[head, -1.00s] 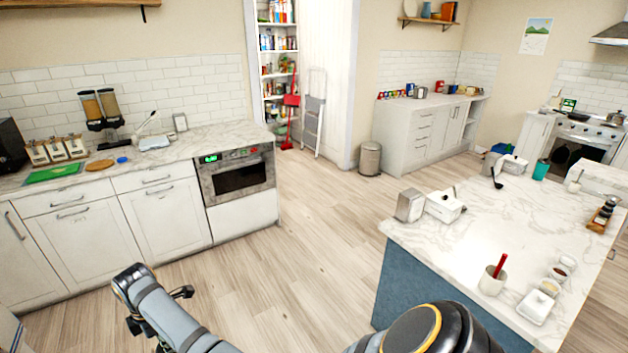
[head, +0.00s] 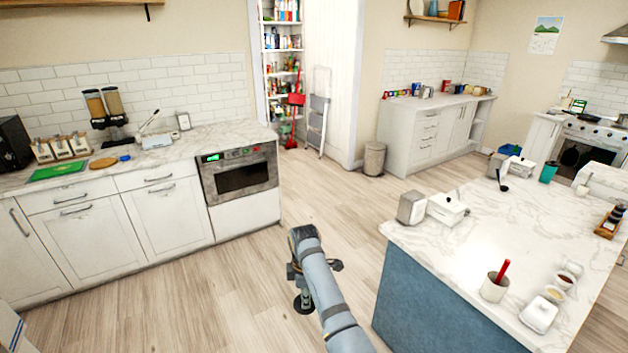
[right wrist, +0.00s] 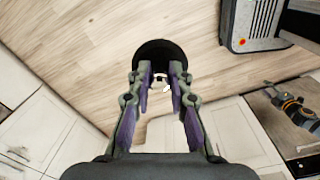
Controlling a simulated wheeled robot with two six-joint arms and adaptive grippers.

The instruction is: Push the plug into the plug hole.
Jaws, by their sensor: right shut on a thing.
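My right gripper (head: 303,286) points down over the open floor between the left counter and the island. It is shut on a round black thing, seemingly the plug (head: 303,304), which hangs below its fingers. In the right wrist view the plug (right wrist: 160,46) is a dark disc with a small pale part at its middle, between the fingertips of the right gripper (right wrist: 160,75). The plug is clear of any counter. I see no plug hole or sink in these frames.
The left counter (head: 220,131) has an oven (head: 240,172) below its right end. The marble-topped island (head: 450,245) stands to the right, with a white pot (head: 447,209) and a cup (head: 494,288) on it. A bin (head: 374,158) stands farther back. Wooden floor (head: 190,290) lies free between.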

